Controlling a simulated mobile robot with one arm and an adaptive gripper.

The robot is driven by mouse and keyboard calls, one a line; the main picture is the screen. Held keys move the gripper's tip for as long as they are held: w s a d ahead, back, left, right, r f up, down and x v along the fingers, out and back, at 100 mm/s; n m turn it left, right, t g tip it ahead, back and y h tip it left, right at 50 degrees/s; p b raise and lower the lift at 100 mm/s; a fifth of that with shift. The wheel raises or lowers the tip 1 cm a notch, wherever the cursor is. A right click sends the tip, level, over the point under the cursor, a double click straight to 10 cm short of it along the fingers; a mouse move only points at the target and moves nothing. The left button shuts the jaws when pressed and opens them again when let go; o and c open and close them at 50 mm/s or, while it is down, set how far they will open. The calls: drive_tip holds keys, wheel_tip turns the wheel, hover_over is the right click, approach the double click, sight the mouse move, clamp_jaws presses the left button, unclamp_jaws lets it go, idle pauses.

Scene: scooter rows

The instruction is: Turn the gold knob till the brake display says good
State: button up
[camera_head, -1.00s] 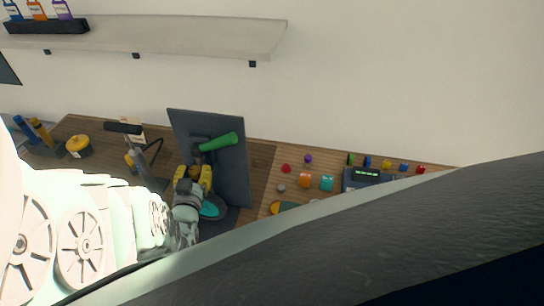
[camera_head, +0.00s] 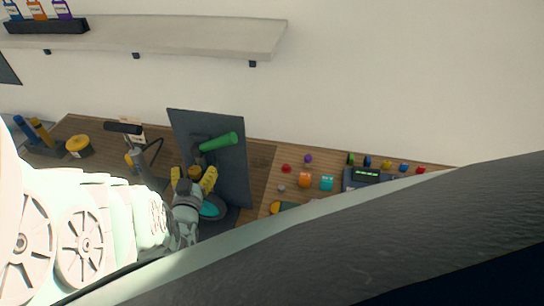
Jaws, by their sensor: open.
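My gripper (camera_head: 194,178) has yellow fingers and stands in front of the dark upright panel (camera_head: 222,170), below a green handlebar grip (camera_head: 218,142). Its fingers are spread apart. A small brownish-gold knob (camera_head: 194,171) shows between the fingertips; I cannot tell whether they touch it. A dark device with a small lit green display (camera_head: 367,174) sits on the bench at the right. Its text is too small to read, and I cannot tell if it is the brake display. My own body hides its lower part.
Small coloured parts, such as an orange one (camera_head: 305,180) and a teal one (camera_head: 327,183), lie right of the panel. A black pump (camera_head: 124,128) and a yellow tin (camera_head: 78,146) stand left. A shelf (camera_head: 160,35) hangs above.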

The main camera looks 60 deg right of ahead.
sight(194, 177)
drive_tip(key=shift+s+a+f, duration=0.15)
drive_tip(key=shift+s+a, duration=0.1)
drive_tip(key=shift+a, duration=0.2)
drive_tip(key=v, duration=0.5)
drive_tip(key=shift+s+a, duration=0.3)
drive_tip(key=shift+a, duration=0.35)
drive_tip(key=shift+v, duration=2.2)
drive_tip(key=shift+s+d, duration=0.1)
drive_tip(key=shift+s, duration=0.05)
